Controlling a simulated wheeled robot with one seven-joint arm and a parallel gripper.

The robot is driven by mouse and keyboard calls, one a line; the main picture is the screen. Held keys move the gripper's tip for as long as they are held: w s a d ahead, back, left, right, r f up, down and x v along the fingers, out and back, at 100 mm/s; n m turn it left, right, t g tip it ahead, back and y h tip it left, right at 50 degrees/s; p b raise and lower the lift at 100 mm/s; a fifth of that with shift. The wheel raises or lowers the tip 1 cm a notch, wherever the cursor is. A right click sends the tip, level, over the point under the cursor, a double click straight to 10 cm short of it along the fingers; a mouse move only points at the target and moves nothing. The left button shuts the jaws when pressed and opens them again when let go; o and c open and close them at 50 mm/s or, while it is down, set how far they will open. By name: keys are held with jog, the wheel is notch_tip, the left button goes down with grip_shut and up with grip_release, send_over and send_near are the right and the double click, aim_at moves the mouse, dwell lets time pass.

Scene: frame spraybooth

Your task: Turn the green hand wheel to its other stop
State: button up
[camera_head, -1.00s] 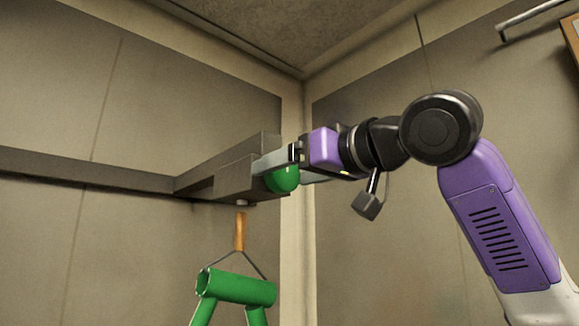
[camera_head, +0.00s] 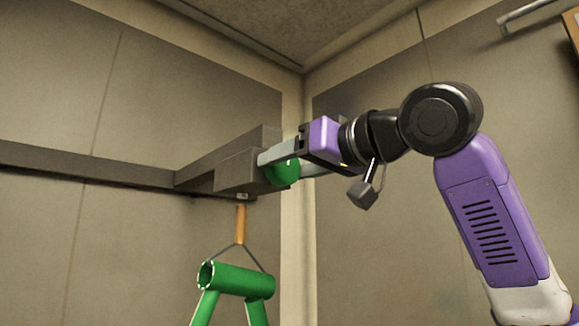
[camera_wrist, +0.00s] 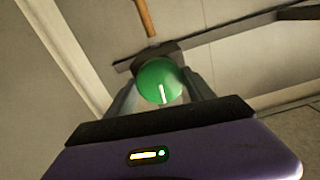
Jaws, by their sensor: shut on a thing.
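The green hand wheel (camera_head: 286,172) sits on the end of a grey block on the overhead rail. In the wrist view the wheel (camera_wrist: 158,82) shows its round face with a white mark pointing down and slightly right. My gripper (camera_head: 284,163) is shut on the wheel. One finger lies on each side of it, as the wrist view (camera_wrist: 163,90) also shows. The fingers partly hide the wheel in the head view.
The grey block (camera_head: 235,174) hangs on a rail (camera_head: 85,166) along the walls. An orange-brown hanger (camera_head: 240,225) below it carries a green tube frame (camera_head: 240,281). A metal bar (camera_head: 535,14) is on the right wall. Space right of the frame is clear.

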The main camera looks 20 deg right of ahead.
jog(key=m+b, duration=0.1)
jog(key=m, duration=0.3)
jog(key=shift+a, duration=0.1)
jog(key=m, duration=0.4)
jog(key=shift+m+b, duration=0.4)
jog(key=m, duration=0.4)
jog(key=shift+m, duration=0.3)
jog(key=m, duration=1.2)
jog(key=shift+m, duration=0.3)
jog(key=m+p, duration=0.1)
jog(key=m, duration=0.3)
jog(key=shift+m+p, duration=0.3)
jog(key=shift+p, duration=0.05)
jog(key=shift+f+m+p, duration=0.15)
jog(key=shift+m+p, duration=0.65)
jog(key=shift+m, duration=1.2)
